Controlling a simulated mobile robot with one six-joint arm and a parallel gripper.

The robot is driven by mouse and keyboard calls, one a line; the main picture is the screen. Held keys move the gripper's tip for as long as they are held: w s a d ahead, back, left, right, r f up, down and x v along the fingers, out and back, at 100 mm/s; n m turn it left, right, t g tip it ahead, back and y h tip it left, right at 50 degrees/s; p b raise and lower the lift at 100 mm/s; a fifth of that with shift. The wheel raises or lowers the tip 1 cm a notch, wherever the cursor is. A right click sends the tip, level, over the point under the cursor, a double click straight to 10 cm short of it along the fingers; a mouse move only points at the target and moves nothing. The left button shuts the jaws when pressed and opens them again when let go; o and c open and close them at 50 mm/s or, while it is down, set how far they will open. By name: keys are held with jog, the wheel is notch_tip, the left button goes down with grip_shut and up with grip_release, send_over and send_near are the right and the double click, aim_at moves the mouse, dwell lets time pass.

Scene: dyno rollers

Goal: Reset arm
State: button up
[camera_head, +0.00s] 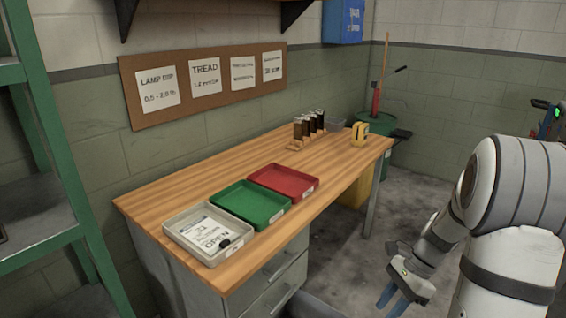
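My arm is at the right of the head view, in front of the workbench and clear of it. My gripper (390,297) hangs low beside the bench, pointing down toward the floor. Its blue fingertips show near the bottom edge, but the gap between them is too small to judge. I see nothing held in it. The wooden workbench (190,194) stands along the wall to the left of my arm.
A grey tray (175,226) with a card and small black item, a green tray (250,205) and a red tray (284,181) line the bench. Dark bottles (308,127) and a yellow item (359,133) stand behind. A green shelf rack (70,180) is left. Floor (345,245) is open between bench and arm.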

jog(key=s+a+r+n+t+h+p, duration=0.1)
jog(key=s+a+r+n+h+p, duration=0.1)
jog(key=r, duration=0.6)
jog(key=s+a+r+n+t+h+p, duration=0.2)
jog(key=s+a+r+n+p, duration=0.2)
jog(key=r+n, duration=0.5)
jog(key=s+a+r+n+t+h+p, duration=0.1)
jog(key=s+a+r+n+t+p, duration=0.1)
jog(key=s+r+n+p, duration=0.3)
notch_tip(320, 180, up, 3)
jog(key=shift+a+r+n+h+p, duration=0.2)
jog(key=shift+a+n+h+p, duration=0.25)
jog(key=shift+a+p, duration=0.3)
jog(key=shift+s, duration=0.1)
jog(key=shift+a, duration=0.15)
jog(key=shift+s, duration=0.1)
